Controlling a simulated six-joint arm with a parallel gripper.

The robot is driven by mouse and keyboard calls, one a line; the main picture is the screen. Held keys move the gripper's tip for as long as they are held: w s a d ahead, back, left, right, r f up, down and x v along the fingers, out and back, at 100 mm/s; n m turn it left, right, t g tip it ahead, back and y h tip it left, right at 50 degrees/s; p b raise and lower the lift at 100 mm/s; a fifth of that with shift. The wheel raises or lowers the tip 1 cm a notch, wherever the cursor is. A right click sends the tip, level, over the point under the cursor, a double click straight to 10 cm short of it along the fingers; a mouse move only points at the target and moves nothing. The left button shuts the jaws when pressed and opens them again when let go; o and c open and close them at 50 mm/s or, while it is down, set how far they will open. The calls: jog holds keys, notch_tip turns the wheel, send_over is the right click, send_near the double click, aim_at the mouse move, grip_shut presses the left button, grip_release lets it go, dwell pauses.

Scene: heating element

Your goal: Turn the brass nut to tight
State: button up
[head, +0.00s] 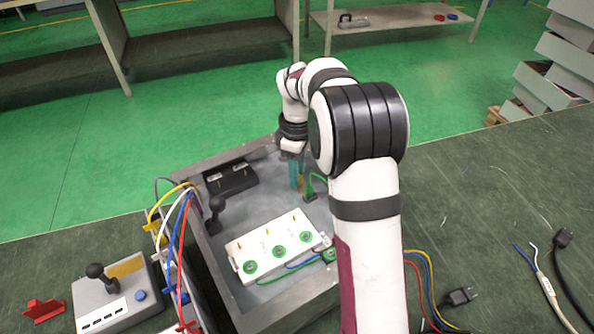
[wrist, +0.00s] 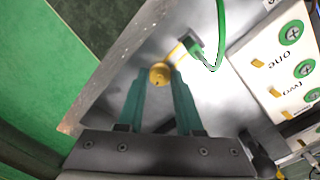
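The brass nut (wrist: 160,75) is a round, yellow piece at the grey metal floor of the box in the wrist view. A yellow strip runs from it toward a green connector (wrist: 193,48). My gripper (wrist: 158,72) has two teal fingers, one on each side of the nut at their tips. Whether both tips press on the nut or leave a small gap is not clear. In the head view my gripper (head: 296,185) points down into the far right part of the box, and its fingertips are partly hidden.
A white panel (head: 273,245) with green round terminals lies in the grey open box (head: 203,245). A black block (head: 231,179) and a black knob (head: 217,205) stand at its left. A green wire (wrist: 219,35) runs close by the nut. A joystick box (head: 115,297) sits outside.

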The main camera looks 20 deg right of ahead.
grip_shut()
